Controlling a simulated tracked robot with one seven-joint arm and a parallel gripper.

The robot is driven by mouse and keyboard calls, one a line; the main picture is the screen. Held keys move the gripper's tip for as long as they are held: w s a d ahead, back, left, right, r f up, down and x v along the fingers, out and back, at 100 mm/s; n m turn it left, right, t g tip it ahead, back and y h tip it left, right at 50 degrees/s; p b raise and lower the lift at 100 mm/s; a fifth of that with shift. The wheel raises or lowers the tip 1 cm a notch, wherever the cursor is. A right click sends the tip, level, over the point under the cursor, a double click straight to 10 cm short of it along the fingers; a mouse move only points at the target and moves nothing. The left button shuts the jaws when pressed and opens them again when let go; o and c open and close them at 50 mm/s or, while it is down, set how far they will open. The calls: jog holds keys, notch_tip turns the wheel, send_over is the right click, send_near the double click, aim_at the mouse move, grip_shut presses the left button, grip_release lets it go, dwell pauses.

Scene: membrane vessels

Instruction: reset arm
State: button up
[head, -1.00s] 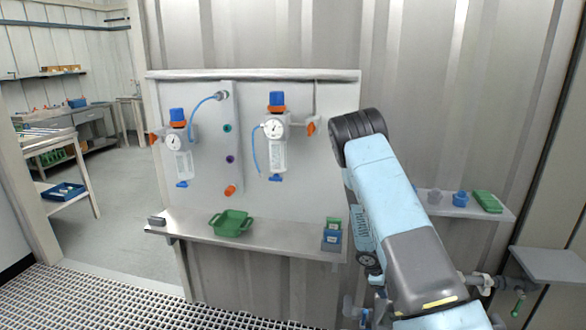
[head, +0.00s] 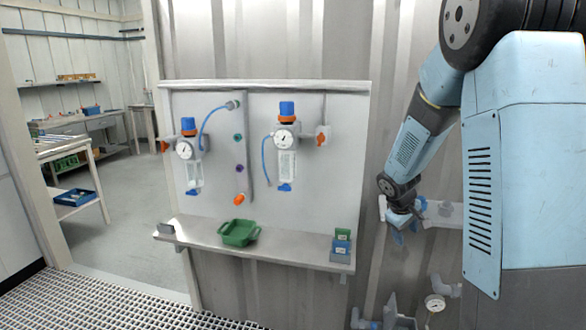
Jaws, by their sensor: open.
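My arm fills the right side of the head view, with its forearm reaching down and left to the wrist. My gripper (head: 408,222) hangs below the wrist, to the right of the white panel and in front of the corrugated wall. It is small in the picture, its fingers look apart, and I see nothing held between them. The right vessel (head: 286,162) and the left vessel (head: 193,170), each with a blue cap and a round gauge, are mounted upright on the panel, well left of my gripper.
A shelf (head: 200,237) under the panel (head: 262,185) carries a green tray (head: 239,233) and small blue and green boxes (head: 341,247). Another shelf (head: 445,215) is partly hidden behind my arm. A gauge (head: 434,303) sits low at right. Open floor (head: 120,240) lies at left.

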jog(key=s+a+r+m+t+y, duration=0.1)
jog(key=s+a+r+m, duration=0.1)
jog(key=s+r, duration=0.5)
jog(key=s+a+r+m+y, duration=0.1)
jog(key=s+a+r+m, duration=0.1)
jog(key=s+r, duration=0.5)
jog(key=s+a+r+y, duration=0.1)
jog(key=s+a+r, duration=0.1)
jog(key=s, duration=0.5)
jog(key=s+a+r+m+t+y, duration=0.1)
jog(key=s+a+r, duration=0.2)
jog(key=s, duration=0.5)
jog(key=shift+s+a+r+m+t, duration=0.2)
jog(key=shift+r+m+t, duration=0.1)
jog(key=shift+r, duration=0.45)
